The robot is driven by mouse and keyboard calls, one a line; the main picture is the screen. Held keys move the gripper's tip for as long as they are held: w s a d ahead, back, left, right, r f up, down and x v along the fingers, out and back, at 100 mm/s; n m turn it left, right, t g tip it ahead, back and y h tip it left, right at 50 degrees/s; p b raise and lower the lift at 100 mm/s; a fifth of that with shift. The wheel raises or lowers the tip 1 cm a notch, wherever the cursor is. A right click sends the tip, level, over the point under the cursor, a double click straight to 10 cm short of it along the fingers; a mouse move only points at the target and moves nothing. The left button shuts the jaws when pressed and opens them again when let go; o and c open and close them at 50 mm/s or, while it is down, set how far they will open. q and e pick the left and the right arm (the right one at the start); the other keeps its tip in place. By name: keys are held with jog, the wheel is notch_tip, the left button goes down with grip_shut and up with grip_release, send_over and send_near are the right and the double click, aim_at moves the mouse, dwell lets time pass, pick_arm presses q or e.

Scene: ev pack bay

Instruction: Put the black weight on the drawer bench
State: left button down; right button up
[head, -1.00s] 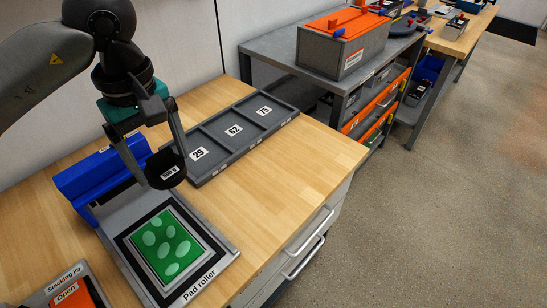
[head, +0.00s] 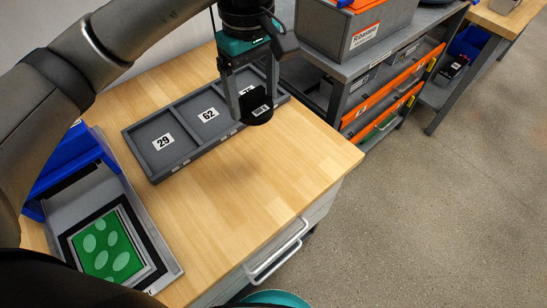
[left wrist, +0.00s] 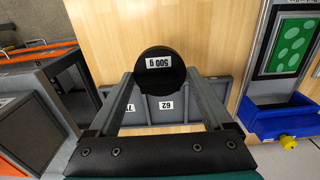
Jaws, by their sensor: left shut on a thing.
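The black weight (head: 258,117), a round disc with a "500 g" label, is between the fingertips of my left gripper (head: 250,103), which is shut on it. It shows beside the front edge of the grey tray, over the wooden top of the drawer bench (head: 270,165). I cannot tell whether it touches the wood. In the left wrist view the weight (left wrist: 160,60) sits between the fingertips (left wrist: 160,78), with its label facing the camera. My right gripper is not in view.
The grey tray (head: 150,175) has compartments marked 29 and 62 and a third partly hidden by my gripper. Bare wood lies in front of the tray. A metal bench with a grey bin (head: 340,30) stands beyond.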

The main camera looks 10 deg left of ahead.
pick_arm(q)
notch_tip(320, 180, down, 14)
jog(key=shift+s+f+b, duration=0.1)
jog(key=shift+f+b, duration=0.15)
jog(key=shift+b, duration=0.9)
notch_tip(320, 180, down, 4)
jog(key=shift+f+b, duration=0.15)
jog(key=shift+b, duration=0.25)
jog(key=shift+f, duration=0.4)
jog(key=shift+f, duration=0.15)
grip_release()
